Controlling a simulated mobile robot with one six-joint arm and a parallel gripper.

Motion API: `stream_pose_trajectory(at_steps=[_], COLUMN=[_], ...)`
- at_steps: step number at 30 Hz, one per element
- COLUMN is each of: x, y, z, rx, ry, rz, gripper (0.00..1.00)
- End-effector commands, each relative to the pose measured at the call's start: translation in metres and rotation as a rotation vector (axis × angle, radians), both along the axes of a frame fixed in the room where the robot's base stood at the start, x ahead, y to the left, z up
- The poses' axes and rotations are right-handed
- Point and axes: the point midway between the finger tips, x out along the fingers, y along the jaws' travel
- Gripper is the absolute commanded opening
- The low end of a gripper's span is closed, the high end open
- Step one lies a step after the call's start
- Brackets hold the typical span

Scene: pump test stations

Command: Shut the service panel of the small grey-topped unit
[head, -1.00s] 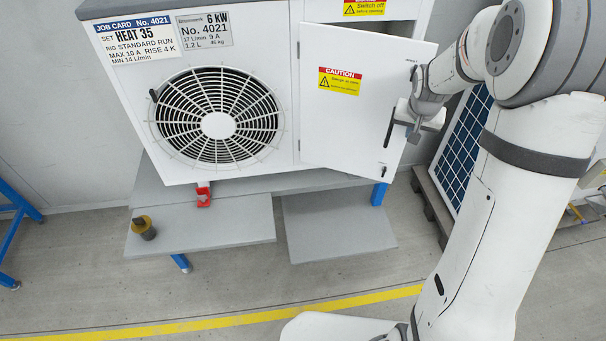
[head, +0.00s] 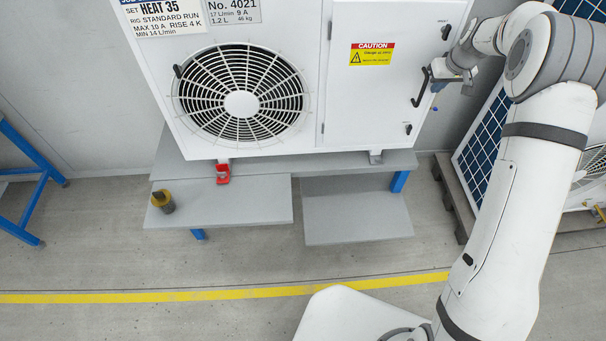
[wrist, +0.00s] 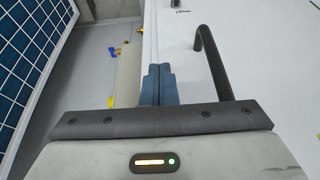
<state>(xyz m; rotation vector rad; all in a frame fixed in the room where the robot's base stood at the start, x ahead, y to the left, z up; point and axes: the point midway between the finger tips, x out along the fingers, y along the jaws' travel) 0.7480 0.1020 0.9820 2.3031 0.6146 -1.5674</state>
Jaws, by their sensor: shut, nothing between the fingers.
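The service panel (head: 375,95) is the white door with a yellow and red caution label on the right of the white unit (head: 300,140) with the fan grille. It looks flush with the unit's front, or nearly so; a small gap cannot be ruled out. Its black bar handle (head: 419,88) is on its right side and also shows in the wrist view (wrist: 212,65). My gripper (head: 437,85) is at the panel's right edge, beside the handle. In the wrist view its blue fingers (wrist: 158,85) are together and empty, left of the handle. Whether they touch the panel is unclear. The unit's top is out of view.
The unit stands on a grey bench (head: 170,165) with lower shelves (head: 355,215). A yellow and dark object (head: 163,201) stands on the left shelf, near a red clamp (head: 222,173). A solar panel (head: 482,140) leans at right. The front floor is clear.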

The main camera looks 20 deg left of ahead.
Motion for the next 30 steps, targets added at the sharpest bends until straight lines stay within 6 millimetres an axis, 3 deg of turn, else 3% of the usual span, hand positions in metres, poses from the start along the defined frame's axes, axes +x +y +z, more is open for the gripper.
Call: stream_pose_trajectory(at_steps=[14, 23, 24, 30], x=[0.003, -0.029, -0.031, -0.046], y=[0.003, -0.019, -0.02, -0.028], z=[0.004, -0.002, 0.016, 0.058], rx=[0.003, 0.003, 0.002, 0.002], ry=[-0.016, -0.01, -0.012, -0.008], rz=[0.002, 0.004, 0.005, 0.003], gripper=[0.0, 0.0, 0.0, 0.0])
